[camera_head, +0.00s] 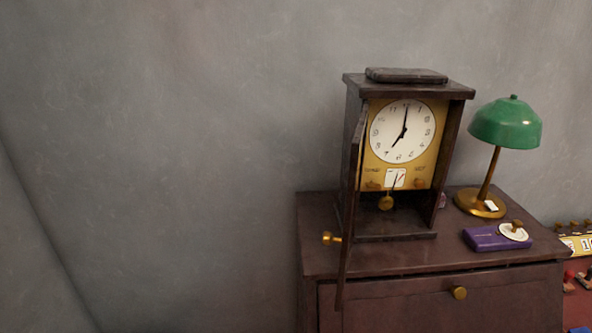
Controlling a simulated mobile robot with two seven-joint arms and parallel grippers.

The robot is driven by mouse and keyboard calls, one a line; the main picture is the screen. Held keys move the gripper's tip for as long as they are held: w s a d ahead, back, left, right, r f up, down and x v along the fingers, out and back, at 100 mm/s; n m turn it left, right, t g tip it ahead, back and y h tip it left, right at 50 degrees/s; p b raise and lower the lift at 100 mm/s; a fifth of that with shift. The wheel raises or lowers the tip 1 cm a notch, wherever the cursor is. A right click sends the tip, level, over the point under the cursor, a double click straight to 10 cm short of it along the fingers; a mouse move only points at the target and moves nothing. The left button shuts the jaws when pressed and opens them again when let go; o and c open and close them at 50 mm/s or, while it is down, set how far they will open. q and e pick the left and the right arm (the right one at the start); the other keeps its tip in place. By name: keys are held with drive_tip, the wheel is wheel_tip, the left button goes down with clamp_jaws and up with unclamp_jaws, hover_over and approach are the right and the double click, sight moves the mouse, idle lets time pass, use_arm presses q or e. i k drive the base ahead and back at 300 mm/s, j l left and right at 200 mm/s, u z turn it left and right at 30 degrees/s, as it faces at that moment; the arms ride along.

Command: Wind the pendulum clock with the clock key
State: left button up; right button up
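The pendulum clock (449,150) is a dark wooden case standing on a dark cabinet. Its white dial (402,131) sits on a gold panel, with a small pendulum (386,203) hanging below. Its narrow door (349,215) stands open at the left, seen nearly edge-on, with a brass knob (331,238) on it. I cannot clearly identify the clock key. A small brown-gold piece (517,227) lies on a white disc on a purple box (490,240), right of the clock, too small to identify. Neither of my grippers is in view.
The cabinet (400,262) has a drawer front with a brass knob (459,293). A green-shaded lamp (505,124) stands right of the clock. A lower red surface with small items (577,285) is at the far right. Grey wall fills the left.

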sight(371, 184)
drive_tip(key=k+l+z, duration=0.1)
drive_tip(key=k+l, duration=0.2)
drive_tip(key=k+l+z, duration=0.1)
drive_tip(key=k+l, duration=0.2)
drive_tip(key=l, duration=0.15)
drive_tip(key=k+l+z, duration=0.1)
drive_tip(key=k+l, duration=0.2)
drive_tip(key=l, duration=0.15)
drive_tip(key=k+l+z, duration=0.15)
drive_tip(key=k+l, duration=0.15)
drive_tip(key=l, duration=0.1)
